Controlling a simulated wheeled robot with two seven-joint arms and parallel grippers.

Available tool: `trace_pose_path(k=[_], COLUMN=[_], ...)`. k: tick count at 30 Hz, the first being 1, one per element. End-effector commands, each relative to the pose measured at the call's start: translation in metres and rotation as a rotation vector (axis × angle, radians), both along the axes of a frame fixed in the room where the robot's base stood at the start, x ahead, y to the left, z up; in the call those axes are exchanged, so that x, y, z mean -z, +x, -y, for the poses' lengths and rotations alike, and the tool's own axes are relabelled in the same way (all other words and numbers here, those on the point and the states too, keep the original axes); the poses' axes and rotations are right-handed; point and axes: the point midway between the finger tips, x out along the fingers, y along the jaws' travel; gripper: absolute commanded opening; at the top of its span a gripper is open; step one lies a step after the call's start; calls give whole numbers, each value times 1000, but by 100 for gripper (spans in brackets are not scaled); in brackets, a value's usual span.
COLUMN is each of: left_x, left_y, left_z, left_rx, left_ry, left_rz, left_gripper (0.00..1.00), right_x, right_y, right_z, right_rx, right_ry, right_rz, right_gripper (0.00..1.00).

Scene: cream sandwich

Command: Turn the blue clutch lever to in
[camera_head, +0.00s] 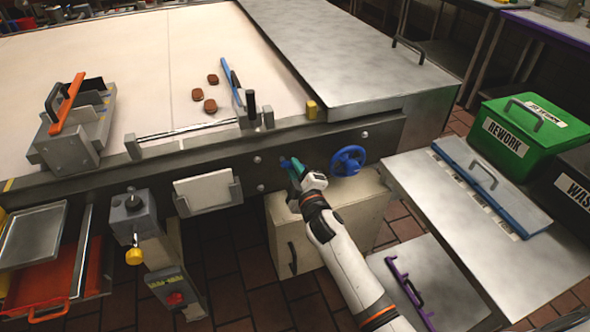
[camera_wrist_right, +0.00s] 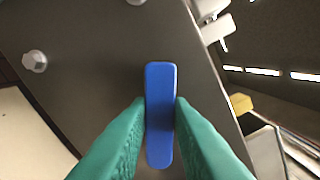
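The blue clutch lever (camera_wrist_right: 160,90) stands between the two green fingers of my right gripper (camera_wrist_right: 161,112) in the right wrist view. The fingertips press against both long sides of the lever, and its rounded upper end sticks out past them. In that view the lever points nearly straight up the picture. In the head view my right gripper (camera_head: 293,170) is at the front panel of the machine, left of the blue handwheel. There only a small blue bit of the lever (camera_head: 284,163) shows; the fingers hide the rest. My left gripper is not in view.
The blue handwheel (camera_head: 348,160) is close to the right of my gripper on the dark front panel (camera_head: 232,165). A pale cabinet (camera_head: 283,235) stands below. A steel table (camera_head: 450,235) is at right, with the green rework bin (camera_head: 518,130) beyond. A white plate (camera_head: 207,192) hangs at left.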

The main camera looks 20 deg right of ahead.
Motion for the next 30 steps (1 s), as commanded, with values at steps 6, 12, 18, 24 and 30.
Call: trace_pose_path(k=[6,12,18,24,30], left_x=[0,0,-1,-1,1], left_y=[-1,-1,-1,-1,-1], left_z=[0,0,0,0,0], left_rx=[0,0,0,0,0], left_ry=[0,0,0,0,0], left_rz=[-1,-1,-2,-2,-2], left_gripper=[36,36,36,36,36], right_x=[0,0,1,1,2], right_y=[0,-1,-24,-68,-103], right_z=[0,0,1,2,4], right_rx=[0,0,0,-1,0], right_ry=[1,2,1,1,1], right_rz=[0,0,-2,-2,-2], right_gripper=[40,40,40,40,40])
